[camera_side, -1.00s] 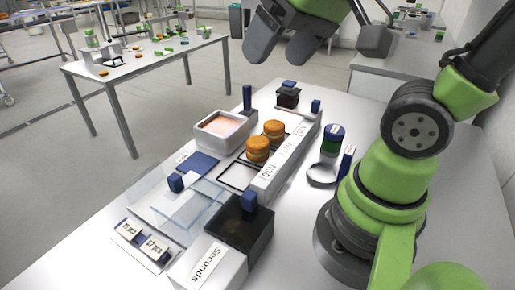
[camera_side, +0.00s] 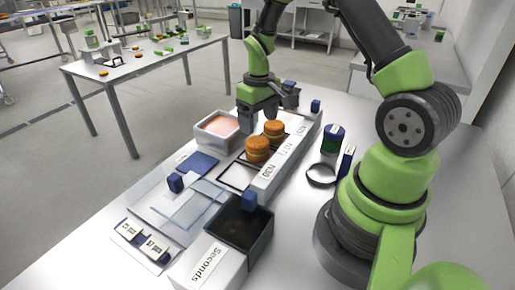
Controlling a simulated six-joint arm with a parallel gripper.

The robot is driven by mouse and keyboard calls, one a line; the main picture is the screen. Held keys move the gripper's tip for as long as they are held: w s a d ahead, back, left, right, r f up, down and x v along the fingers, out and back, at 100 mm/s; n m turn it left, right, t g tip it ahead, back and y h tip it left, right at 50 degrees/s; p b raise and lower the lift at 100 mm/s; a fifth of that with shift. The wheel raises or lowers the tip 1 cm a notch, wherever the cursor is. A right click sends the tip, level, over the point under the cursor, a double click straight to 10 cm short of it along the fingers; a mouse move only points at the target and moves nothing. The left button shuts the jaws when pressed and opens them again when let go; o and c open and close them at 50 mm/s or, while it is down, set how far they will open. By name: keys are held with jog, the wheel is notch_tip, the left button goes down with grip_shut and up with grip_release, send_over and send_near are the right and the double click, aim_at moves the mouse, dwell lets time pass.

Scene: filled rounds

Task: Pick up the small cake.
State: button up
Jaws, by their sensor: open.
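Two small golden-brown filled cakes stand in a row along the white strip: a nearer one (camera_side: 257,150) and a farther one (camera_side: 274,130). Each sits by a dark square frame outline on the table. My gripper (camera_side: 268,114) points down just beyond the farther cake, with its jaws apart. No cake shows between the jaws. The gripper covers the spot at the far end of the row, so the small dark block there is mostly hidden. I cannot tell whether the fingers touch anything.
A white tray with a pale orange filling (camera_side: 213,142) stands left of the cakes. The labelled white strip (camera_side: 268,181) runs along their right. A dark open bin (camera_side: 240,228) marked "Seconds" is in front. A green-blue jar (camera_side: 332,140) and black ring (camera_side: 321,174) stand right.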

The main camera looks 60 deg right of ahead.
aim_at(257, 140)
jog(key=f, duration=0.7)
jog(key=shift+w+a+f, duration=0.1)
jog(key=shift+a+f, duration=0.1)
jog(key=shift+f, duration=0.2)
jog(key=c, duration=0.4)
